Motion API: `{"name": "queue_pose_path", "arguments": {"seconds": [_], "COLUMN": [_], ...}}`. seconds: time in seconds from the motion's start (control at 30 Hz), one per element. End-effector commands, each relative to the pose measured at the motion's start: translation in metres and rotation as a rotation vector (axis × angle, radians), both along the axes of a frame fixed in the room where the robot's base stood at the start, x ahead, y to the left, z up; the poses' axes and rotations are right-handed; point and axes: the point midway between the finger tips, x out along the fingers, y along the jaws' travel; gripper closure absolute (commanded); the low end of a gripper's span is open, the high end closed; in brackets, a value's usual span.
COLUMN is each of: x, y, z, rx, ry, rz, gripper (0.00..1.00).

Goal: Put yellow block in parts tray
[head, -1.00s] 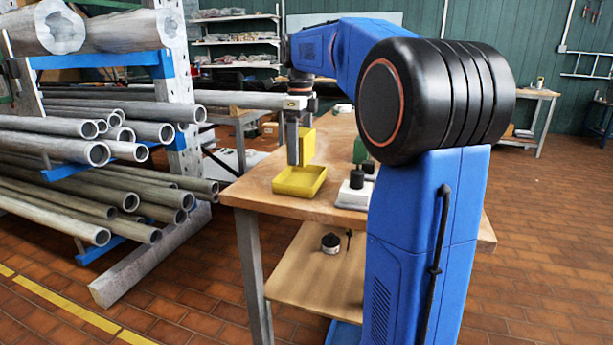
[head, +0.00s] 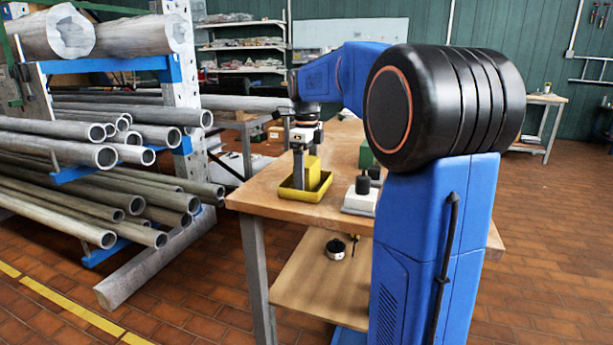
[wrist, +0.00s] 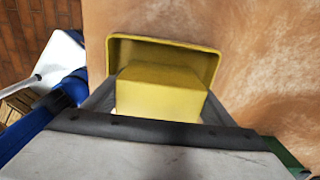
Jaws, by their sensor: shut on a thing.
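The yellow block (head: 314,172) is held in my gripper (head: 304,176), low over the yellow parts tray (head: 297,194). In the head view the block's lower part is hidden behind a finger and the tray's rim. In the wrist view the block (wrist: 160,95) sits between the two fingers, and the tray (wrist: 205,62) shows around and beyond its far side. The block appears within the tray's outline. I cannot tell whether it touches the tray floor. The tray lies flat on the wooden table, near its left edge.
A white fixture with black knobs (head: 362,195) stands right of the tray on the wooden table (head: 270,190). A green object (head: 367,155) is behind it. A rack of metal pipes (head: 110,175) stands to the left. A lower shelf holds a small round item (head: 335,248).

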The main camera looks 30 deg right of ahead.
Motion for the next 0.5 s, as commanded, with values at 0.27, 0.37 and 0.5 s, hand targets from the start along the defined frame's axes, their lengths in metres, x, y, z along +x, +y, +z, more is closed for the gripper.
{"name": "queue_pose_path", "arguments": {"seconds": [0.27,0.37,0.5], "x": [0.0,0.0,0.0001], "y": [0.0,0.0,0.0], "z": [-0.0013,-0.0013,0.0018], "rx": [0.0,0.0,0.0], "ry": [0.0,0.0,0.0], "rz": [0.0,0.0,0.0], "gripper": [0.03,0.03,0.03]}}
